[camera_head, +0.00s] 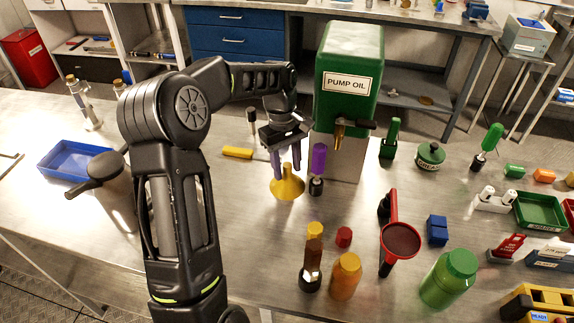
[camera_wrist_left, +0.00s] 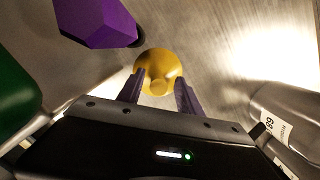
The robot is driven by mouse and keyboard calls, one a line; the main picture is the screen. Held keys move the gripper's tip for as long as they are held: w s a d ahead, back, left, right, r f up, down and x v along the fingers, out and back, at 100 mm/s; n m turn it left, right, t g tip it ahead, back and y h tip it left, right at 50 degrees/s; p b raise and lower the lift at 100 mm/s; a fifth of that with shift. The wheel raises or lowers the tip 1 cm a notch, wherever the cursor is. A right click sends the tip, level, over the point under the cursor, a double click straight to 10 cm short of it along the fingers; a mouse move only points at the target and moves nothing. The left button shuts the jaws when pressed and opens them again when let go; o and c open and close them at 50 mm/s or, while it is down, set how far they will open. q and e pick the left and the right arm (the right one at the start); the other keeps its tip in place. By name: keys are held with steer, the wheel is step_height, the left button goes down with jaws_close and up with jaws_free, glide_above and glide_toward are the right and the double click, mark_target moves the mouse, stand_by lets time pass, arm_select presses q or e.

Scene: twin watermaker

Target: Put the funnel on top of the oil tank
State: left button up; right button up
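The yellow funnel (camera_head: 287,188) stands wide end down on the metal bench, left of the oil tank; its narrow spout points up. The oil tank is a tall green box (camera_head: 352,55) labelled PUMP OIL, on a grey base with a brass tap at its front. My left gripper (camera_head: 288,168) points down right above the funnel, its purple fingers apart. In the left wrist view the funnel (camera_wrist_left: 158,66) lies between and just beyond the fingertips (camera_wrist_left: 160,90), with gaps on both sides of the spout. Contact is not visible. My right gripper is not in view.
A purple-handled tool (camera_head: 318,165) stands between the funnel and tank; a yellow-handled tool (camera_head: 238,153) lies left. Bottles, a red-rimmed dark cup (camera_head: 401,240) and a blue block (camera_head: 437,230) stand in front. A blue tray (camera_head: 72,162) sits far left.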

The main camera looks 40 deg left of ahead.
arm_select(q)
steer(key=shift+r, duration=0.1)
steer(key=shift+w+a+r, duration=0.1)
steer(key=shift+r, duration=0.4)
steer(key=r, duration=0.4)
steer(key=shift+w+a+r+b, duration=0.15)
steer(key=shift+a+r+b, duration=0.15)
step_height(320, 180, up, 6)
steer(key=p, duration=0.4)
steer(key=shift+a+p, duration=0.4)
steer(key=shift+w+r, duration=0.1)
